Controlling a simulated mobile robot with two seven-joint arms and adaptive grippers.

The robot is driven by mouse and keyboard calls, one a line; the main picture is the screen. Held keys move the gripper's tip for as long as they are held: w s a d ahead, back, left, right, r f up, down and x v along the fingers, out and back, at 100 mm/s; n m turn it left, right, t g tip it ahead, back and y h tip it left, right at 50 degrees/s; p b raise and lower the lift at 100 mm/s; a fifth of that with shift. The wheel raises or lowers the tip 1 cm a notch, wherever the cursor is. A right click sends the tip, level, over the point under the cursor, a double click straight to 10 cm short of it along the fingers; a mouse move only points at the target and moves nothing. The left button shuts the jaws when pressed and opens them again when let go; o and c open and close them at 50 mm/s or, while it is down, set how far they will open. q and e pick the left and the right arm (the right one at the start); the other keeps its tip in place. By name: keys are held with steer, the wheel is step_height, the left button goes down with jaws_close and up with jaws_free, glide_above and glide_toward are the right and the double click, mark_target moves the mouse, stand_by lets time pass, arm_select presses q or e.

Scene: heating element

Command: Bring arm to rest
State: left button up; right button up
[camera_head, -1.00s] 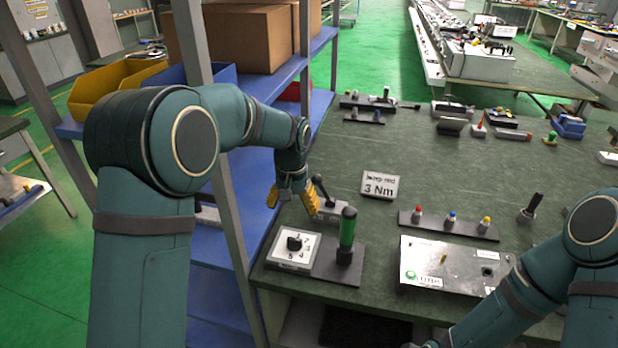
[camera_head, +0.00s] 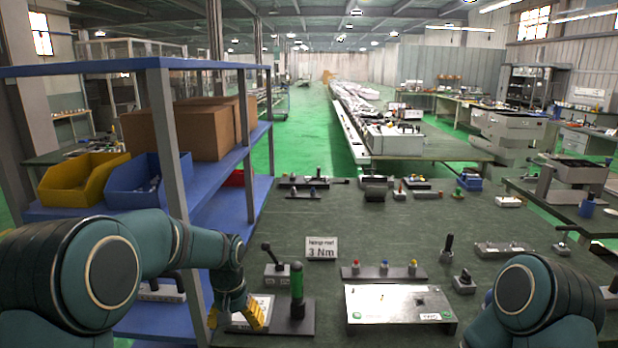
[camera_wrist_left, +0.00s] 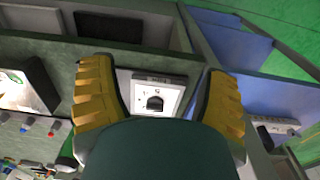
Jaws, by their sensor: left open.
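My left gripper (camera_head: 238,314) hangs over the front left edge of the green workbench, with its yellow fingers apart and nothing between them. In the left wrist view the two yellow fingers (camera_wrist_left: 160,95) are spread wide, and the white dial box (camera_wrist_left: 160,97) shows beyond the gap between them. In the head view the gripper partly covers that dial box. My right arm (camera_head: 535,300) comes in at the lower right, and its gripper is out of the picture.
A green-handled tool (camera_head: 297,285) stands on a dark base beside the left gripper. A blue shelf (camera_head: 200,180) with bins and cardboard boxes stands at left.

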arm_select(q)
steer(key=s+d+f+h, duration=0.1)
steer(key=s+f, duration=0.2)
steer(key=f, duration=0.4)
steer(key=s+d+f+h, duration=0.15)
steer(key=s+f, duration=0.25)
steer(key=f, duration=0.4)
steer(key=s+d+f+n, duration=0.1)
steer(key=s+d+f, duration=0.1)
steer(key=s, duration=0.6)
steer(key=s+d+f+n+t, duration=0.1)
steer(key=s+f, duration=0.4)
steer(key=s, duration=0.2)
steer(key=shift+s+d+f+h, duration=0.2)
steer(key=shift+s+d+h, duration=0.15)
steer(key=shift+d+h, duration=0.1)
